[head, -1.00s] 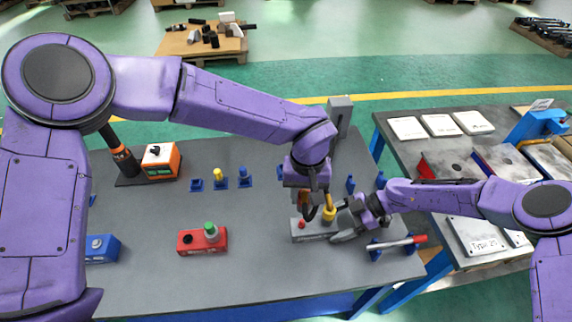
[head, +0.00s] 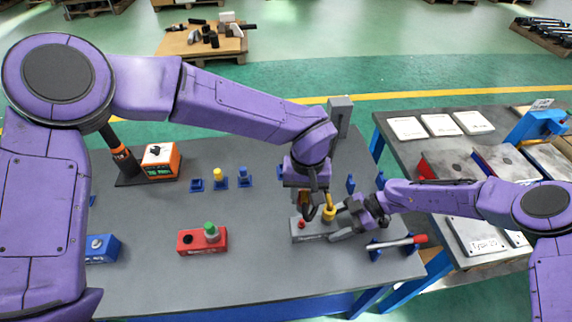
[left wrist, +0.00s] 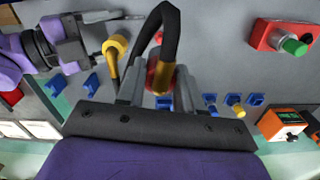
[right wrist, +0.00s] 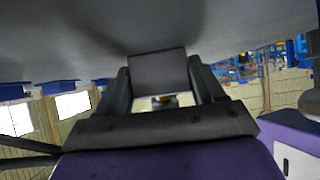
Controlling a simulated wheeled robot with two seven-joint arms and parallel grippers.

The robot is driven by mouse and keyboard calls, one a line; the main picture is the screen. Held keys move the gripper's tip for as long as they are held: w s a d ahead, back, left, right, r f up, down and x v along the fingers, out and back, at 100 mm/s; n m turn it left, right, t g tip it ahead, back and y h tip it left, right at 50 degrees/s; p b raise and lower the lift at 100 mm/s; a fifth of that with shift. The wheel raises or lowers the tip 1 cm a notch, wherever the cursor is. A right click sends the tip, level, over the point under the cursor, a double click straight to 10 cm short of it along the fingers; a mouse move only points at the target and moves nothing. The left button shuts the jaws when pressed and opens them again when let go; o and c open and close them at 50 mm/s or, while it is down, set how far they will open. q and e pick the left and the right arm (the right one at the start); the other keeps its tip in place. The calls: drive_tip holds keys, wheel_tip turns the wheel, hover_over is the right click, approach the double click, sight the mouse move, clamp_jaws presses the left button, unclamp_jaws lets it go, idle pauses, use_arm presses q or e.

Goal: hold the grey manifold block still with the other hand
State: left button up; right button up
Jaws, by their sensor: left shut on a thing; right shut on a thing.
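The grey manifold block (head: 312,232) lies on the grey bench, with a red knob (head: 301,224) and a yellow fitting (head: 329,213) on top. My right gripper (head: 342,222) is shut on the block's right end. In the right wrist view the block (right wrist: 160,72) fills the gap between the fingers. My left gripper (head: 312,206) is above the block, shut on a red and yellow hose end (left wrist: 160,76). A black hose (left wrist: 165,18) loops from this end towards the yellow fitting, seen left in the left wrist view. The hose end is mostly hidden in the head view.
A red box with a green knob (head: 202,240) stands left of the block. A red-and-white bar on blue stands (head: 397,243) is close to its right. Blue holders and an orange meter (head: 161,160) stand at the back. The bench between the red box and block is clear.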

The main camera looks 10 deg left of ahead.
idle(0.4)
use_arm(q)
drive_tip(key=shift+s+r, duration=0.1)
drive_tip(key=shift+r, duration=0.15)
wheel_tip(320, 180, down, 5)
drive_tip(key=shift+f, duration=0.15)
drive_tip(key=shift+f, duration=1.45)
idle(0.6)
drive_tip(key=o, duration=1.2)
drive_tip(key=shift+r, duration=2.5)
drive_tip(key=shift+r, duration=0.1)
